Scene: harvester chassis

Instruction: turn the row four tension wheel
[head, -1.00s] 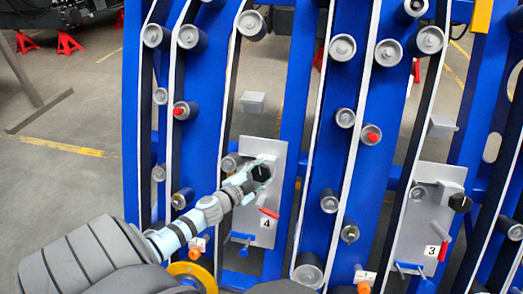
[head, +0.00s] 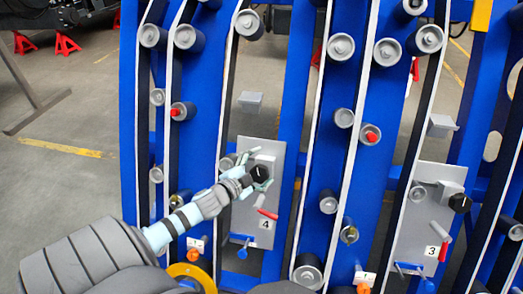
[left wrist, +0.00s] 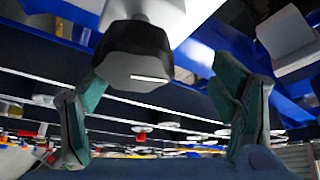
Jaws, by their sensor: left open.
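The row four tension wheel is a black hexagonal knob (head: 260,172) on a grey plate (head: 251,225) labelled 4. It also shows close up in the left wrist view (left wrist: 138,58), with a short white line on its face. My left gripper (head: 254,172) is open at the knob, one finger above it and one below it in the head view. In the left wrist view my left gripper (left wrist: 158,88) has its two fingers apart, with the knob between them but nearer the left finger. Whether a finger touches it, I cannot tell. My right gripper is not in view.
A red-handled lever (head: 267,213) and a blue handle (head: 242,241) sit below the knob. A grey block (head: 251,99) is above the plate. A similar plate (head: 412,225) labelled 3 stands to the right. Blue uprights with rollers and white-edged belts surround the plates.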

